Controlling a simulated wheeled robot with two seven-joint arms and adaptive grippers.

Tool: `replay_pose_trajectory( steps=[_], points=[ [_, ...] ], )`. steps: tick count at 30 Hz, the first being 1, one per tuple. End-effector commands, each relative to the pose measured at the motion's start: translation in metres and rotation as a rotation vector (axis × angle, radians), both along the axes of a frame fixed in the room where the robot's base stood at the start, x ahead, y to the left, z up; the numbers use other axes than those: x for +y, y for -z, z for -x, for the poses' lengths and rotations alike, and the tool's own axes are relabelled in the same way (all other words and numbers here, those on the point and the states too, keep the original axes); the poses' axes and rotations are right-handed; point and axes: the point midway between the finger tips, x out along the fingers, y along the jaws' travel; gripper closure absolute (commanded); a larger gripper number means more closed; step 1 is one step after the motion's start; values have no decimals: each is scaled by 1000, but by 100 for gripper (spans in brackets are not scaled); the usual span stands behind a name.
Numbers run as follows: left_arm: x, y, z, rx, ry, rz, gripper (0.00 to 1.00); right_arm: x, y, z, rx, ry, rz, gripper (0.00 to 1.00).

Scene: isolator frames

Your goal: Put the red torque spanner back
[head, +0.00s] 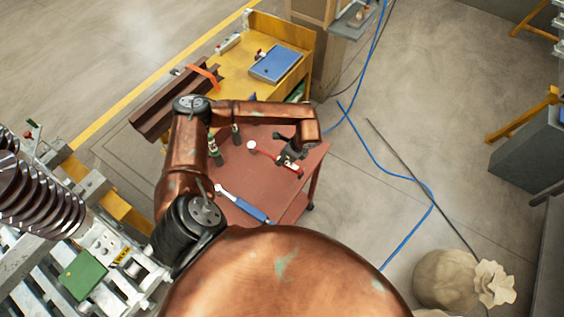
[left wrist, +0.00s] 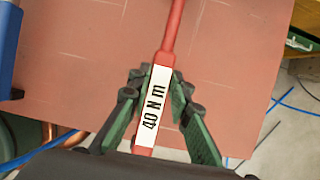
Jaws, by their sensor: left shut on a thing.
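The red torque spanner (head: 264,153) is at the right part of the red trolley top (head: 240,180). In the left wrist view the spanner (left wrist: 172,30) runs up from between my fingers, with a white label reading "40 N m" on its handle. My left gripper (head: 290,158) is shut on that labelled handle; it also shows in the left wrist view (left wrist: 163,88). I cannot tell whether the spanner touches the trolley top. A blue-handled spanner (head: 246,206) lies nearer me on the trolley; part of its blue handle (left wrist: 8,45) shows in the wrist view. My right gripper is out of view.
Green bottles (head: 215,152) stand on the trolley's left side. Behind it is a yellow bench (head: 285,38) with a blue case (head: 275,63). Blue cables (head: 375,160) cross the floor at right, and a tan sack (head: 445,280) sits there. Machinery (head: 85,275) is at left.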

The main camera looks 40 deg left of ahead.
Motion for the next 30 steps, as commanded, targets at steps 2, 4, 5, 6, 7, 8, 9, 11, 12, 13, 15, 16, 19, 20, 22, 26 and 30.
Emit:
replay_pose_trajectory(
  steps=[2,4,5,6,7,8,9,11,12,13,15,16,19,20,22,26,30],
  points=[
    [1,10,-2,1,-1,-1,100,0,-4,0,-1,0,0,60],
    [1,19,-2,1,-1,0,100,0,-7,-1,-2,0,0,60],
    [1,22,-2,1,-1,0,100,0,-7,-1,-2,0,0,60],
    [1,25,-2,-1,-2,0,100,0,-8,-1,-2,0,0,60],
    [1,26,-2,-2,-1,0,100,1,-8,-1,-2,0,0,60],
    [1,27,-2,-2,-1,-1,100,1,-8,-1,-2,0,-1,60],
    [1,28,-2,-2,-1,-1,100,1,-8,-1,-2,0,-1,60],
    [1,29,-2,-1,-2,-1,100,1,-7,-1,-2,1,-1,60],
    [1,29,-1,0,-1,-1,100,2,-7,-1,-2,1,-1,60],
    [1,29,-1,1,-1,-1,100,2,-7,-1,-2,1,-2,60],
    [1,31,0,3,-1,0,78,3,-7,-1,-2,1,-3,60],
    [1,31,0,3,-1,0,76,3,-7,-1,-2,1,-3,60],
    [1,30,0,2,-1,0,69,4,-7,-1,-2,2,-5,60],
    [1,30,-1,2,-1,0,67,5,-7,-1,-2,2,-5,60],
    [1,29,-1,1,0,0,64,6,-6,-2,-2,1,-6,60],
    [1,29,-1,0,0,0,64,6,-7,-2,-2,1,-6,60],
    [1,30,-2,0,0,0,64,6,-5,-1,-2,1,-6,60]
  ],
)
